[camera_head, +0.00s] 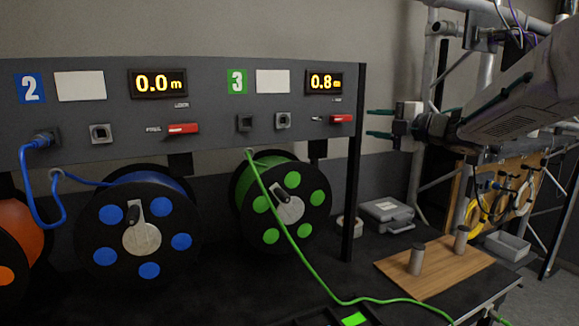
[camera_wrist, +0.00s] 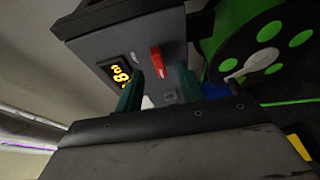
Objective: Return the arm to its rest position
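My gripper (camera_head: 368,123) is raised in front of the right end of the grey panel (camera_head: 215,125), pointing left in the head view. Its two green fingers are apart with nothing between them. They also show apart in the wrist view (camera_wrist: 160,70), with the panel and its red lever (camera_wrist: 155,60) beyond. My arm reaches in from the upper right of the head view. The green cable (camera_head: 290,235) runs from the panel beside the green reel (camera_head: 272,170) down across the bench to the lower right. The display above it (camera_head: 325,82) reads 0.8 m.
A blue reel (camera_head: 118,200) has its cable plugged into the panel's left side. A wooden board (camera_head: 438,272) with two upright pegs and a grey case (camera_head: 386,213) lie on the bench below my gripper. Metal truss tubes (camera_head: 425,70) stand behind my arm.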

